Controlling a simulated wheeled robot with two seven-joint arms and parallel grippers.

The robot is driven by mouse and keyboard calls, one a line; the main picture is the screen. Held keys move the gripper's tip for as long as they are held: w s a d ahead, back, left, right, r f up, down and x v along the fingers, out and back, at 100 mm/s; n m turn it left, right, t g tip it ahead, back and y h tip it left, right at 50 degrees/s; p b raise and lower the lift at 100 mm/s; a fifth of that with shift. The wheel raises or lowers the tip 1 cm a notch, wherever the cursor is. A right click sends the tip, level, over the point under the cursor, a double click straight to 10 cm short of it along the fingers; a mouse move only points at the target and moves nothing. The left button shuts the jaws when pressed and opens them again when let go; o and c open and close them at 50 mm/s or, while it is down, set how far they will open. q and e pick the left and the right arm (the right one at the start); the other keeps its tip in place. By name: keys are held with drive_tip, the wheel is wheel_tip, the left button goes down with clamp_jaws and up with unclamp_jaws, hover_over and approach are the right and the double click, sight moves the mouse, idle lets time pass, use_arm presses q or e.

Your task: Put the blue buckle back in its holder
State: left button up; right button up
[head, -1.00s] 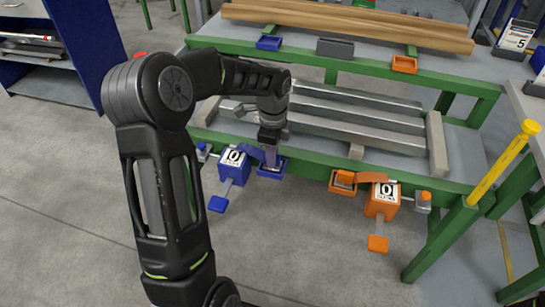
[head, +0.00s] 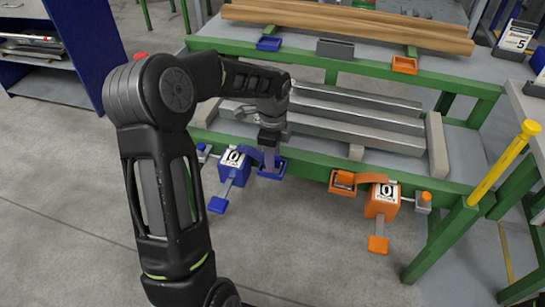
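My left gripper (head: 269,151) points straight down over the blue holder (head: 272,173), a small open tray on the table's green front rail. Its fingers look closed around the blue buckle (head: 268,160), a small upright blue piece whose lower end is at or inside the holder. Exact contact is too small to tell. A blue strap (head: 256,154) runs from the buckle to the blue box (head: 232,165) marked 0 on the left. My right gripper is not in view.
An orange holder (head: 342,189), orange strap (head: 371,180) and orange box (head: 382,207) stand to the right on the rail. Steel bars (head: 360,130) lie behind. A yellow post (head: 497,165) stands at right. The floor in front is clear.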

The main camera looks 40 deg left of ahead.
use_arm(q)
wheel_tip(320, 180, up, 12)
drive_tip(key=p, duration=0.1)
drive_tip(key=shift+r+p, duration=0.15)
drive_tip(key=shift+p, duration=0.25)
idle(0.6)
drive_tip(key=s+d+f+n+h, duration=0.25)
drive_tip(key=d+f+n, duration=0.35)
drive_tip(key=d+f, duration=1.4)
drive_tip(key=s+d+f+n+h, duration=0.1)
drive_tip(key=s+d+f+n, duration=0.3)
drive_tip(key=s+f, duration=0.3)
drive_tip(key=s+d+f+n, duration=0.5)
drive_tip(key=s+f+n, duration=0.1)
drive_tip(key=s, duration=0.5)
drive_tip(key=shift+s+d+f+t+h, duration=0.15)
drive_tip(key=shift+d+f+t+h, duration=0.2)
drive_tip(key=shift+f, duration=0.55)
